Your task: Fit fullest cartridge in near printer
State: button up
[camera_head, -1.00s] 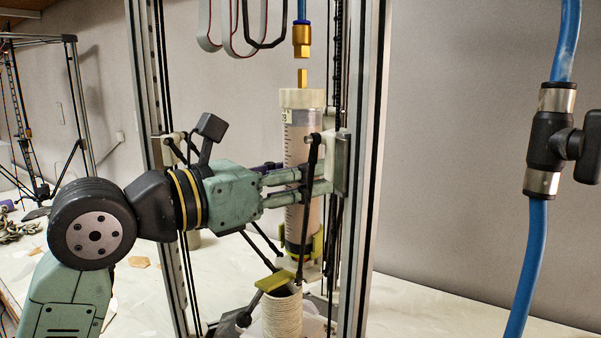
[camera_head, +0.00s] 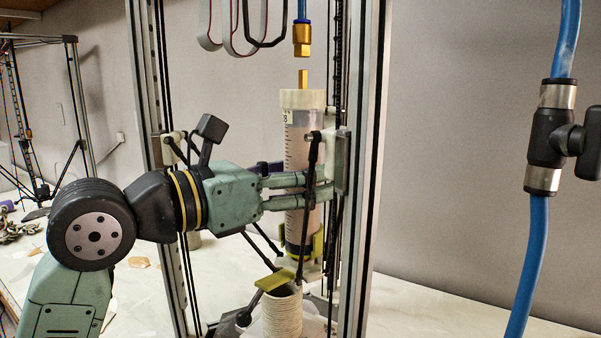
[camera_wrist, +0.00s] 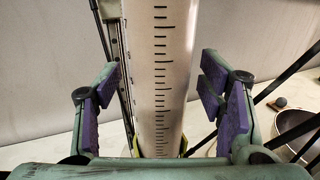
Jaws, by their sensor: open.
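A clear, scaled cartridge (camera_head: 298,150) with a pale cap and pale filling stands upright in the near printer (camera_head: 372,170). Its lower end sits at a yellow-green holder (camera_head: 318,245). A label near its top is only partly readable. My gripper (camera_head: 318,190) reaches in from the left with its fingers around the cartridge's middle. In the wrist view the cartridge (camera_wrist: 160,80) stands between the open fingers, with gaps to the purple pads on both sides. Above the cap, a brass fitting (camera_head: 302,38) on a blue hose hangs apart from the brass stem (camera_head: 302,78).
The printer's posts, belts and thin black rods stand close around my gripper. A ribbed pale clay piece (camera_head: 282,316) stands below the holder. A blue hose with a black valve (camera_head: 556,140) hangs at the right. Another printer frame (camera_head: 76,85) stands at the back left.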

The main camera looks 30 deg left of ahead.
jog(key=v, duration=1.2)
jog(key=shift+r, duration=0.1)
